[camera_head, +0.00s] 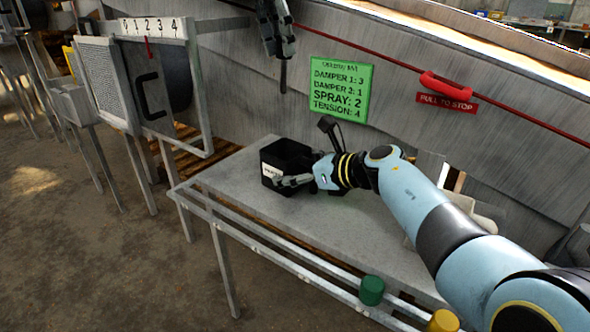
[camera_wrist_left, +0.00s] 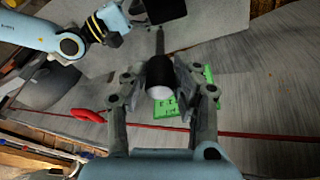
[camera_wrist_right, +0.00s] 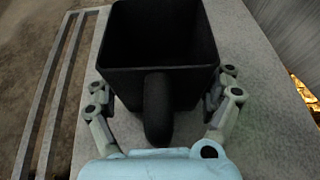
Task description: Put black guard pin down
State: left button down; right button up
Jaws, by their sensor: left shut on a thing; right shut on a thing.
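The black guard pin (camera_head: 283,76) hangs tip down from my left gripper (camera_head: 277,38), high in front of the grey metal wall. In the left wrist view the left fingers (camera_wrist_left: 160,85) are shut around its thick black head with a pale end (camera_wrist_left: 160,92), and its thin shaft (camera_wrist_left: 159,42) points away. The pin is clear of the bench. My right gripper (camera_head: 308,155) is shut on a black open-topped bin (camera_head: 285,160) with a white label. In the right wrist view its fingers (camera_wrist_right: 163,95) flank the bin (camera_wrist_right: 162,80) and its handle (camera_wrist_right: 158,110); the bin looks empty.
The bin is at the grey bench (camera_head: 235,172), whose left end is bare. A green knob (camera_head: 371,290) and a yellow knob (camera_head: 443,321) are along the front rail. A green sign (camera_head: 341,90), a red pull cord (camera_head: 350,43) and a red handle (camera_head: 446,87) are on the wall.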

pick_arm(q)
jog(key=shift+w+a+r, duration=0.1)
jog(key=shift+w+r, duration=0.05)
jog(key=shift+r, duration=0.35)
jog(key=shift+w+a+r, duration=0.1)
jog(key=shift+w+r, duration=0.05)
jog(key=shift+r, duration=0.35)
jog(key=s+f, duration=0.2)
jog(key=f, duration=0.8)
jog(key=s+f, duration=0.2)
jog(key=f, duration=0.8)
jog(key=shift+s+t, duration=0.2)
jog(key=shift+t, duration=0.2)
jog(key=shift+d, duration=0.1)
jog(key=shift+f, duration=0.1)
jog(key=c, duration=1)
grip_release()
